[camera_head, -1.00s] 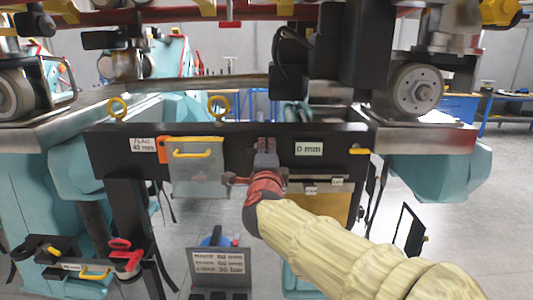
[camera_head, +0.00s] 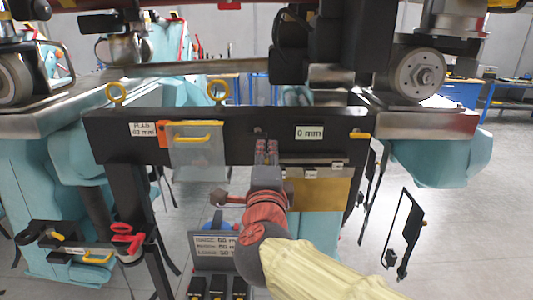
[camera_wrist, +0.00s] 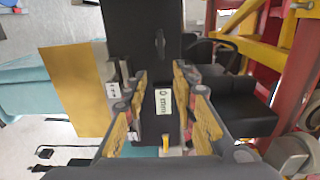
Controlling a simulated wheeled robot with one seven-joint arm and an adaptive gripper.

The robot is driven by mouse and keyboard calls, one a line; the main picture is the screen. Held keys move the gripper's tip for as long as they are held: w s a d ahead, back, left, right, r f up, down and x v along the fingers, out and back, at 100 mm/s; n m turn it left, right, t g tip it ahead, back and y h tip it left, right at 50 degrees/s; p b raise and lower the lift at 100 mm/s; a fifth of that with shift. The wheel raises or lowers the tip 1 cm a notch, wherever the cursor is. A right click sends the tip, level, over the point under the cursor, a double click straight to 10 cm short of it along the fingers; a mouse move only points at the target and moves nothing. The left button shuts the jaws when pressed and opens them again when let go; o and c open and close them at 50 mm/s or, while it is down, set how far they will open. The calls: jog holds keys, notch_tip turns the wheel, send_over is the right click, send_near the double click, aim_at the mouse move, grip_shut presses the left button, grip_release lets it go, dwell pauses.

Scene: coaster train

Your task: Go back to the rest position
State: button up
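My gripper (camera_head: 266,150) is in front of the black crossbar (camera_head: 230,150), between the grey plate with the yellow handle and the 0 mm label (camera_head: 309,132). In the wrist view, my gripper's two fingers (camera_wrist: 161,85) stand apart. The black bar and a small white label (camera_wrist: 164,101) show in the gap between them. I see nothing held. I cannot tell how far the fingertips are from the bar. My arm comes in from the lower right in the head view.
A translucent grey plate with a yellow handle (camera_head: 193,139) hangs left of my gripper. A gold panel (camera_head: 318,190) hangs at right. A sign board (camera_head: 214,250) stands below. A tool shelf with red-handled items (camera_head: 125,240) is at lower left. Open floor lies at right.

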jog(key=s+a+f+n+g+y, duration=0.55)
jog(key=a+f+n+y, duration=0.3)
jog(key=a+n, duration=0.35)
jog(key=s+d+f+n+g, duration=0.2)
jog(key=s+f+n+g, duration=0.25)
jog(key=s+f, duration=0.25)
jog(key=s+d+f+n+g+h, duration=0.2)
jog(key=s+d+f+n+h, duration=0.2)
jog(key=s+d+f, duration=0.65)
jog(key=s+d+r+m+h, duration=0.1)
jog(key=s+d+m+h, duration=0.1)
jog(key=d, duration=1.4)
jog(key=shift+s+d+r+h, duration=0.2)
jog(key=shift+s+d+h, duration=0.2)
jog(key=shift+s+h, duration=0.4)
jog(key=shift+w, duration=0.15)
